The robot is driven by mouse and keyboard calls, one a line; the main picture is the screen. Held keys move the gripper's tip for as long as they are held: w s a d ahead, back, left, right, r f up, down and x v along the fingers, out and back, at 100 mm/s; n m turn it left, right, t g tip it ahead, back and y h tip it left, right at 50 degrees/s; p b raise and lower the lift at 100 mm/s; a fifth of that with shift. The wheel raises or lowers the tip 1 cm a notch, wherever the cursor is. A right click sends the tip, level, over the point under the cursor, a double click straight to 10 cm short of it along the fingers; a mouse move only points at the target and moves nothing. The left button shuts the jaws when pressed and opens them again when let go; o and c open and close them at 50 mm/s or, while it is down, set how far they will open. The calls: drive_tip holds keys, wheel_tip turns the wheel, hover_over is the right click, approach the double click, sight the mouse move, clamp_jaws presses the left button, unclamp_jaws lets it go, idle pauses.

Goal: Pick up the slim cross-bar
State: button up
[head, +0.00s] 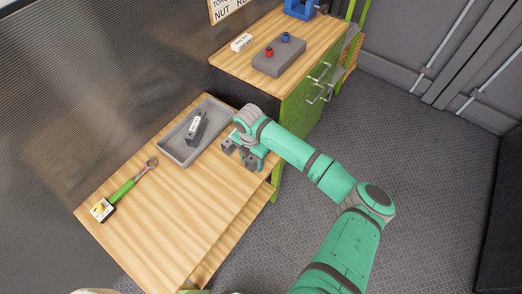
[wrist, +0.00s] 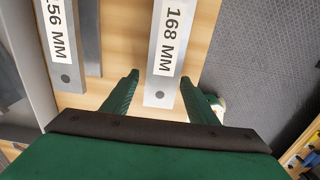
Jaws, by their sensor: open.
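A grey bar (wrist: 163,90) labelled "168 MM" runs up the middle of the wrist view, with a hole near its close end. My gripper (wrist: 158,80) is open, one finger on each side of this bar's near end, with a gap on both sides. A second grey bar (wrist: 68,85), whose label reads "56 MM" where visible, lies apart to the left. In the head view my gripper (head: 243,150) is over the bench's right side, partly hiding both bars. A dark labelled bar (head: 195,128) lies in the grey tray (head: 172,150). I cannot tell which bar is the slim one.
A wrench with a green handle (head: 124,192) and a small yellow-topped box (head: 102,210) lie at the bench's left. The bench (head: 165,235) is clear in front. A green cabinet (head: 300,108) behind carries a grey block with red and blue knobs (head: 278,58).

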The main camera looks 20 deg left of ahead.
drive_tip(key=shift+w+f, duration=0.1)
drive_tip(key=shift+c, duration=0.3)
drive_tip(key=c, duration=1.2)
drive_tip(key=shift+c, duration=0.2)
